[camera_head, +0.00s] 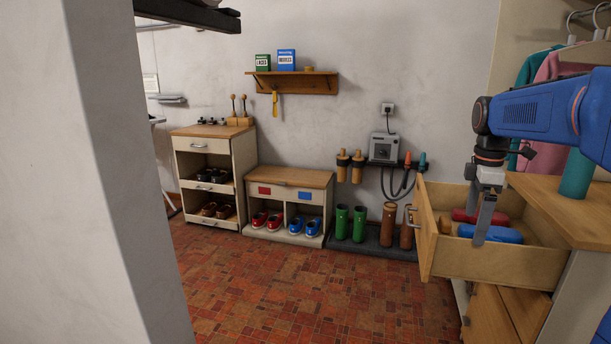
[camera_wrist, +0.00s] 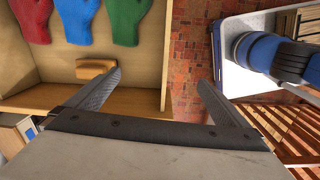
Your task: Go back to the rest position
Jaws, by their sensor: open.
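My gripper (camera_head: 478,222) is open at the end of my blue arm, at the right of the head view. Its fingers point down over the pulled-out wooden drawer (camera_head: 495,262). A red glove (camera_head: 465,216) and a blue glove (camera_head: 492,233) lie in the drawer near the fingers. In the wrist view, my gripper (camera_wrist: 160,78) has its fingers spread with nothing between them. A green glove (camera_wrist: 128,20) lies beside the red and blue ones there. Whether the fingers touch the drawer or gloves is hard to tell.
A wooden cabinet top (camera_head: 565,205) with a teal cylinder (camera_head: 577,174) is beside the drawer. Hanging clothes (camera_head: 545,75) are behind my arm. A boot tray (camera_head: 372,248), shoe bench (camera_head: 288,180) and shelf cabinet (camera_head: 213,150) line the wall. Tiled floor (camera_head: 300,290) is clear in front.

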